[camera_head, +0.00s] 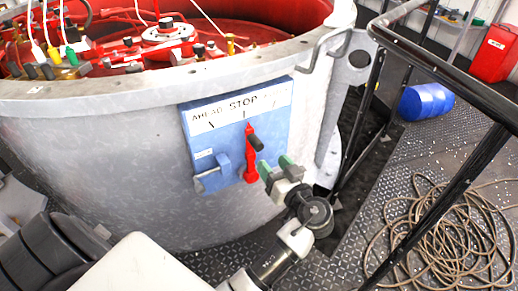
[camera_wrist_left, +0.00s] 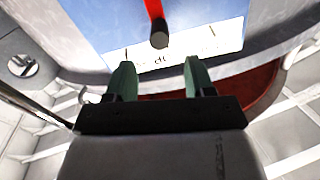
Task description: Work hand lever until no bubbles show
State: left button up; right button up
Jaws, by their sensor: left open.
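The red hand lever (camera_head: 250,165) stands upright on a blue panel (camera_head: 205,137) fixed to the side of a large grey drum. Its top is near the STOP mark, and a black grip (camera_head: 255,143) sticks out from it. My left gripper (camera_head: 275,166), with green fingers, is open and empty just right of and below the grip. In the left wrist view the black grip (camera_wrist_left: 159,40) shows beyond the gap between the open fingers (camera_wrist_left: 159,72), apart from both. I see no bubbles in either view. My right gripper is not in view.
A metal handle (camera_head: 208,173) sits at the panel's lower left. Black railing (camera_head: 440,75) runs along the right. Coiled rope (camera_head: 440,235) and a blue barrel (camera_head: 426,102) lie on the riveted deck. Red machinery with valves and cables (camera_head: 165,35) fills the drum's top.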

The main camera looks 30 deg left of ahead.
aim_at(258, 146)
pick_arm(q)
jog(key=x, duration=0.8)
jog(key=shift+w+a, duration=0.25)
jog(key=shift+a, duration=0.1)
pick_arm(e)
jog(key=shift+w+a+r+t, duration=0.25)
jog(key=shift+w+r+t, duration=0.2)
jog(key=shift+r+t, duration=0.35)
pick_arm(q)
jog(key=shift+f+b, duration=0.1)
jog(key=shift+b, duration=0.2)
grip_shut()
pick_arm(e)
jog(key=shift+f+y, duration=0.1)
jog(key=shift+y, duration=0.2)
